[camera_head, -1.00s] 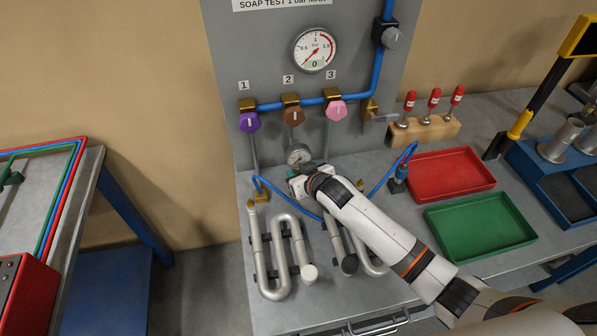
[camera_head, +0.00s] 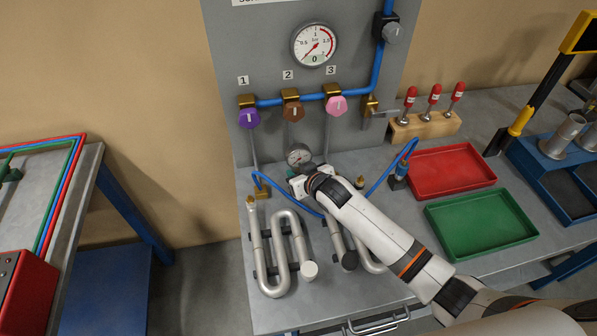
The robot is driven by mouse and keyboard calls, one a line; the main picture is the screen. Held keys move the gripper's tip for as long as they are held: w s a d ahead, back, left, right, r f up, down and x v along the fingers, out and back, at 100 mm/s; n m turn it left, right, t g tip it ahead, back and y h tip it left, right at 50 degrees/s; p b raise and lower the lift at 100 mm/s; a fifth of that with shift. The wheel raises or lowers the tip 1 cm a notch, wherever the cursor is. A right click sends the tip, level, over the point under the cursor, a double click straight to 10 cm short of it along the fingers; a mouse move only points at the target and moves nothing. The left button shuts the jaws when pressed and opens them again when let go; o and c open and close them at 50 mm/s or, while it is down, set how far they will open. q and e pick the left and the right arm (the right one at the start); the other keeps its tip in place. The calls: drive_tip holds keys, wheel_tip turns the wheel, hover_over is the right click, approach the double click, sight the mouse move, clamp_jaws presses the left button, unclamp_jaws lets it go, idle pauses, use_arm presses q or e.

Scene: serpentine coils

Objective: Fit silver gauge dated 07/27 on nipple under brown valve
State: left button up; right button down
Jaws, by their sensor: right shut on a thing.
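The silver gauge (camera_head: 299,154) with a white dial stands upright below the brown valve (camera_head: 293,112), in line with the pipe under it. Its date is too small to read. My right gripper (camera_head: 298,178) is shut on the gauge at its lower part. The gripper and wrist hide the gauge's lower end and the nipple, so I cannot tell whether they touch. My left gripper is not in view.
A purple valve (camera_head: 249,119) and a pink valve (camera_head: 336,105) flank the brown one. A blue hose (camera_head: 273,190) passes close to my gripper. Serpentine coils (camera_head: 279,262) lie in front. A red tray (camera_head: 452,170) and a green tray (camera_head: 482,224) are empty at right.

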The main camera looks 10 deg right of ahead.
drive_tip(key=shift+s+f, duration=0.1)
drive_tip(key=c, duration=1)
unclamp_jaws()
drive_tip(key=shift+c, duration=0.2)
drive_tip(key=shift+s, duration=0.1)
drive_tip(key=b+v, duration=0.1)
drive_tip(key=v, duration=1)
drive_tip(key=shift+s+d+r, duration=0.15)
drive_tip(key=shift+s+r, duration=0.1)
drive_tip(key=shift+r, duration=0.05)
